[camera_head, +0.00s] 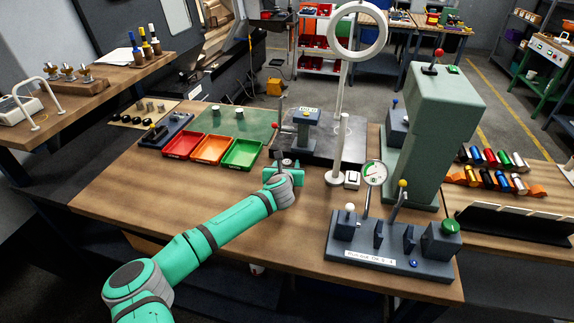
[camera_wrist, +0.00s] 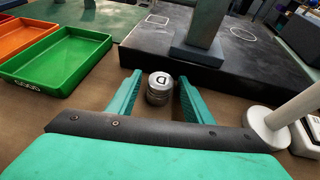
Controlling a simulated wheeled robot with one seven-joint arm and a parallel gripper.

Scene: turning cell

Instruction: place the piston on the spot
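The piston (camera_wrist: 159,86) is a short grey metal cylinder with a "D" on its light top. It stands upright on the wooden bench in the wrist view. My gripper (camera_wrist: 160,92) is open, one green finger on each side of the piston, with a small gap showing on both sides. In the head view my gripper (camera_head: 284,168) is low over the bench, and the piston is hard to make out there. A dark plate (camera_wrist: 135,50) lies just beyond. It bears a white circle outline (camera_wrist: 243,34) and a small white rectangle outline (camera_wrist: 157,19); I cannot tell which is the spot.
A gauge post (camera_head: 307,117) stands on the dark plate. Red (camera_head: 183,145), orange (camera_head: 210,149) and green (camera_head: 242,153) trays lie left. A ring lamp's white pole (camera_head: 339,125) stands close right, before a green press (camera_head: 430,130). A dial fixture (camera_head: 390,245) is front right. The front-left bench is clear.

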